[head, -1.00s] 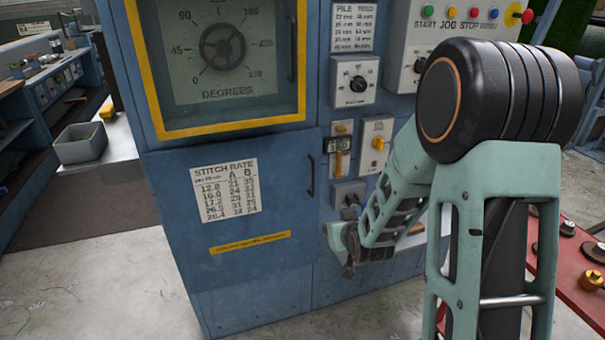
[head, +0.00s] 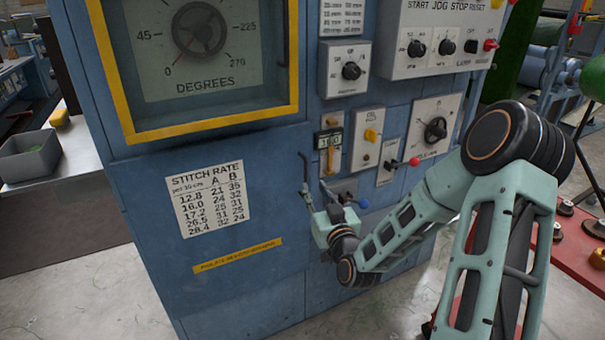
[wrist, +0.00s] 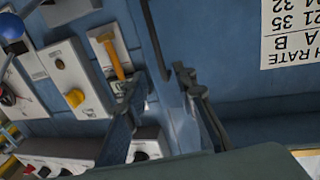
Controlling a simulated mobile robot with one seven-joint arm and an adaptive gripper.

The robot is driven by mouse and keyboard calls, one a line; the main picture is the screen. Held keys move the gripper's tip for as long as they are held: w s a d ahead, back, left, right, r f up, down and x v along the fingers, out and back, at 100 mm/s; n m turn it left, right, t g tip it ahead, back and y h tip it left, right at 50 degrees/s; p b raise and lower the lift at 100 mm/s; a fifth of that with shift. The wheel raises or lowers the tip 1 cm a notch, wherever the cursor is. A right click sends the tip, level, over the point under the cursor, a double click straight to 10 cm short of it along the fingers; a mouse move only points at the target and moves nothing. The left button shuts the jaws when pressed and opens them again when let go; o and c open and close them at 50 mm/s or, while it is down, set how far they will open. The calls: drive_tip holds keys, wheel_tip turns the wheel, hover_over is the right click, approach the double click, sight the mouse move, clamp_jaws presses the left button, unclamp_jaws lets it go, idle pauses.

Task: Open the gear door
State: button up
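The gear door (head: 215,285) is the blue lower panel with the stitch rate chart, and it looks closed in the head view. Its black bar handle (head: 304,170) is upright near the door's right edge. My gripper (head: 316,190) is in front of the lower part of the handle, with its fingers apart. In the wrist view, the handle (wrist: 154,40) runs down from the top edge, and its lower end lies between the fingertips of my open gripper (wrist: 158,80). I cannot tell whether either finger touches it.
A yellow-framed dial window (head: 215,122) is above the door. A red table (head: 580,260) stands right. Floor before the door is clear.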

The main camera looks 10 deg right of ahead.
sight(306, 174)
drive_tip(key=w, duration=0.6)
drive_tip(key=w+a, duration=0.1)
drive_tip(key=w, duration=0.2)
drive_tip(key=shift+w+a, duration=0.1)
drive_tip(key=shift+w, duration=0.25)
clamp_jaws()
